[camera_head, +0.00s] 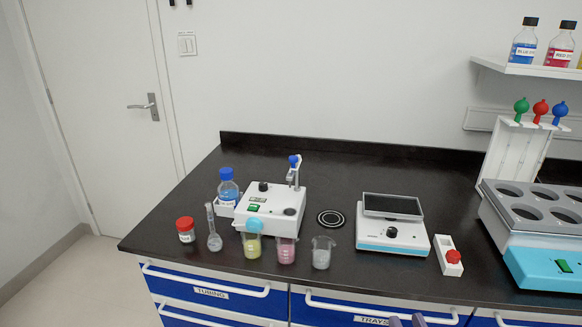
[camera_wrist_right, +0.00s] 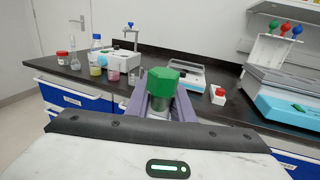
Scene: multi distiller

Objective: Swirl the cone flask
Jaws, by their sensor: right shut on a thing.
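A green hexagonal stopper (camera_wrist_right: 162,82) sits between the purple fingers of my right gripper (camera_wrist_right: 161,102) in the right wrist view. Clear glass shows just below the stopper; it appears to be the cone flask (camera_wrist_right: 158,111), but its body is hidden. My right gripper is shut on it. My left gripper is not in view.
On the black bench (camera_head: 330,283) stand a long-necked flask (camera_head: 214,242), beakers with yellow (camera_head: 252,247) and pink (camera_head: 286,251) contents, a grey-filled beaker (camera_head: 322,256), a white device (camera_head: 262,214), a balance (camera_head: 391,236), a red-button box (camera_head: 448,256) and a multi-hole heater (camera_head: 545,240).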

